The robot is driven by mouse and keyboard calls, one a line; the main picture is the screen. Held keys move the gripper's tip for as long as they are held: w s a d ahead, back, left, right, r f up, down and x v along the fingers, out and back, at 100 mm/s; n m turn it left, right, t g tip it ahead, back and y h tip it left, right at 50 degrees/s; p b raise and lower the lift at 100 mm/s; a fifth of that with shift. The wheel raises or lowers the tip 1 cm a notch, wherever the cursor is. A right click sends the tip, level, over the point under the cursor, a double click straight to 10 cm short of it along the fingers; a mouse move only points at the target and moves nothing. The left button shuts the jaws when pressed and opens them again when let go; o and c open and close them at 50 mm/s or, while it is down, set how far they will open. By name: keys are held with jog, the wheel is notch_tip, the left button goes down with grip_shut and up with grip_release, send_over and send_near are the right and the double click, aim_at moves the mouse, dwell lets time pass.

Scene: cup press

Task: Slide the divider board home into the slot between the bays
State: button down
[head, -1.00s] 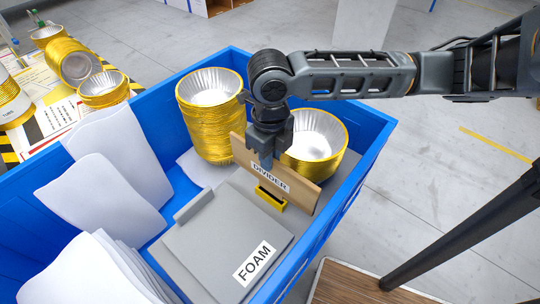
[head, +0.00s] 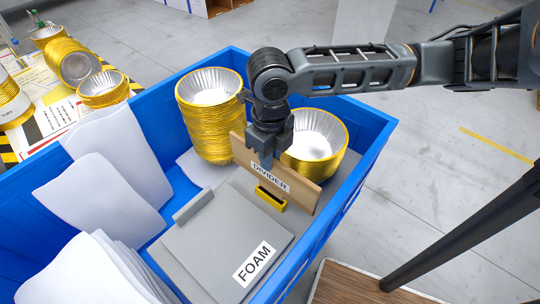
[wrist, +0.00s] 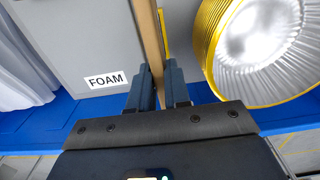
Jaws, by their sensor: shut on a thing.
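The divider board (head: 298,190) is a tan wooden panel with a "DIVIDER" label and a yellow piece low on its face. It stands upright in the blue crate, between the grey foam block (head: 215,235) and the stacks of foil cups. My gripper (head: 268,158) is shut on the board's top edge. In the wrist view the board (wrist: 150,35) runs as a thin strip between my gripper's fingers (wrist: 160,85). The slot and the board's lower edge are hidden, so I cannot tell how deep the board sits.
A tall gold foil cup stack (head: 210,130) and a shorter stack (head: 318,140) stand behind the board, the shorter one very close. White sheets (head: 115,150) lean at the crate's left. The blue crate wall (head: 370,150) rises at right.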

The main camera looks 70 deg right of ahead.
jog(key=b, duration=0.4)
send_over(270, 185)
jog(key=shift+w+d+f, duration=0.1)
jog(key=shift+d+f, duration=0.1)
jog(key=shift+f, duration=0.85)
jog(key=shift+w+d+f, duration=0.1)
jog(key=shift+d+f, duration=0.05)
jog(key=shift+f, duration=0.9)
jog(key=c, duration=1)
grip_release()
jog(key=shift+p, duration=0.3)
notch_tip(270, 185, up, 8)
jog(key=shift+f, duration=0.1)
jog(key=shift+s, duration=0.1)
